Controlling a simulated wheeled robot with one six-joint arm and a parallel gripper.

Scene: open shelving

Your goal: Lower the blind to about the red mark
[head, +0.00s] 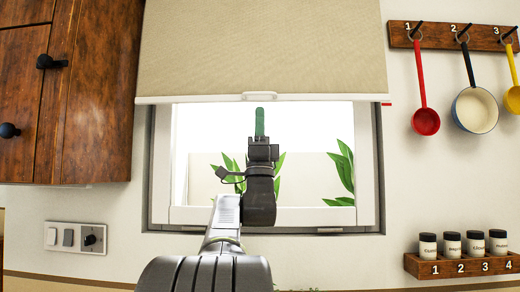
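The beige blind (260,45) hangs over the upper part of the window. Its white bottom bar (190,99) has a small pull handle (259,96) in the middle. The red mark (386,104) is a small red strip on the wall at the right end of the bar, at about the bar's height or just below it. My gripper (259,122) points up in front of the window, its green fingertips just below the handle with a small gap in the picture. The fingers overlap in this view, so I cannot tell whether they are open or shut.
A wooden cabinet (100,90) stands close on the left. A hook rail (440,37) with hanging ladles and a pan (475,110) is on the right. A small rack (462,267) of jars is at lower right. Switches (75,237) are at lower left.

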